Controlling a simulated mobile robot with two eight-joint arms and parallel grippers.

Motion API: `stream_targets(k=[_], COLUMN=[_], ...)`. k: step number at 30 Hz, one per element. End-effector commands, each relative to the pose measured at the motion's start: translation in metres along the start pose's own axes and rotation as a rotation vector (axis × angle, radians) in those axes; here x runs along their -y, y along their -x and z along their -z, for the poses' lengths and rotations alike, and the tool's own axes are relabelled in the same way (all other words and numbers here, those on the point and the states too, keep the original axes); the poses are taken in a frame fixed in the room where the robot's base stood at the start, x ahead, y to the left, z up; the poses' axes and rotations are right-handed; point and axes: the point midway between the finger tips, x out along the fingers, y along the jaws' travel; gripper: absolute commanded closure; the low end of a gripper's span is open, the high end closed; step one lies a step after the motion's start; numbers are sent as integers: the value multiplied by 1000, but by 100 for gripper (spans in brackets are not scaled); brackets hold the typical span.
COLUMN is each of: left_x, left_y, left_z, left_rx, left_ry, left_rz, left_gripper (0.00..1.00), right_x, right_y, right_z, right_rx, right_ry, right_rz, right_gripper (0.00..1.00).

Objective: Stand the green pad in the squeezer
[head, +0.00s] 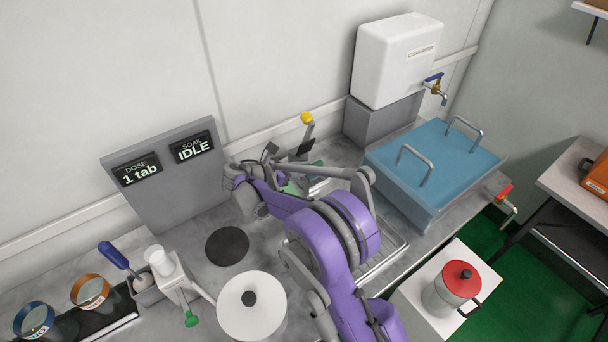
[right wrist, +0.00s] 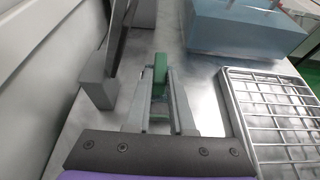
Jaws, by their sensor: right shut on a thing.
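The green pad (right wrist: 160,68) shows in the right wrist view, upright between the fingertips of my right gripper (right wrist: 160,78). The gripper is shut on it. Just left of the pad is a grey block with a dark upright bar, seemingly part of the squeezer (right wrist: 97,92). The pad looks apart from it, beside it; its height over the counter is hard to tell. In the head view the squeezer's lever with a yellow knob (head: 307,118) rises behind my purple right arm, which hides most of the squeezer and the pad. My left gripper is not in view.
A wire rack (right wrist: 275,110) lies right of the gripper. A blue lidded bath (head: 430,165) and a white water tank (head: 392,60) stand beyond. A grey display panel (head: 165,185), white round canister (head: 251,308) and tool holder (head: 148,287) stand at left.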

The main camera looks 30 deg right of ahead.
Motion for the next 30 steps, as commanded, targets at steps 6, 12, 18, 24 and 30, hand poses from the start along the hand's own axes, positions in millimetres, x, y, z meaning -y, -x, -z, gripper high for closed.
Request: stream_targets(k=[6, 12, 18, 24, 30], left_x=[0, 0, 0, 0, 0], left_y=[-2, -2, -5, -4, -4], left_z=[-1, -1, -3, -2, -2], left_rx=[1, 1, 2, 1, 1], left_ry=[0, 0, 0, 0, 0], left_rz=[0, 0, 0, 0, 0], left_gripper=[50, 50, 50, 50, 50], right_x=[0, 0, 0, 0, 0], right_y=[-11, -11, -13, -12, -12], right_z=[27, 29, 33, 32, 32], right_rx=[0, 0, 0, 0, 0], right_ry=[0, 0, 0, 0, 0], right_rz=[0, 0, 0, 0, 0], right_gripper=[100, 100, 77, 49, 49])
